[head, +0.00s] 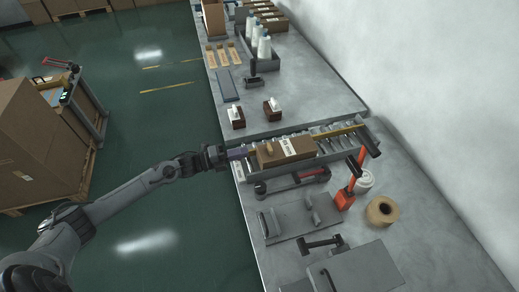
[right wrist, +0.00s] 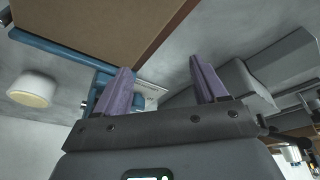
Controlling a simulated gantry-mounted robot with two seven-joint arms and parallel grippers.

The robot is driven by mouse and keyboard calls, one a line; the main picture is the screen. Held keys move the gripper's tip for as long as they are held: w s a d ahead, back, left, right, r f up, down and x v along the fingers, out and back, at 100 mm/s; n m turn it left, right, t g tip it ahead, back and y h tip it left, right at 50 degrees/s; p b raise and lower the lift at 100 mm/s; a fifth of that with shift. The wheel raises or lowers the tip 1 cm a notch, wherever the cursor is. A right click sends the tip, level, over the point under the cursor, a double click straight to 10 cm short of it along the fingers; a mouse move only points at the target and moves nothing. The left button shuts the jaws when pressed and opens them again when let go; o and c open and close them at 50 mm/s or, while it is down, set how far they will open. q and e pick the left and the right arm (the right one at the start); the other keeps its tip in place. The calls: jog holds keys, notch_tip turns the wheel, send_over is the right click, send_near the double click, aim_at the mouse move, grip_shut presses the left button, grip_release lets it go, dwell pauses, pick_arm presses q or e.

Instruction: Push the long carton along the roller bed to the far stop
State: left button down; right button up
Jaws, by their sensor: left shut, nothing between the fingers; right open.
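The long carton (head: 299,144) is brown with white labels and lies on the roller bed (head: 325,135), which runs from the bench's left edge toward the wall. My right gripper (right wrist: 163,80) is open and empty in the right wrist view, and is not seen in the head view.
An orange-handled tool (head: 346,196) and a tape roll (head: 382,211) sit on the bench nearer me. Grey fixtures (head: 298,216) fill the near bench. Two brown-and-white blocks stand beyond the bed. A pallet of boxes (head: 35,140) is on the floor at left.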

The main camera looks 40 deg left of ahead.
aim_at(268, 147)
pick_arm(q)
jog(key=shift+x, duration=3.55)
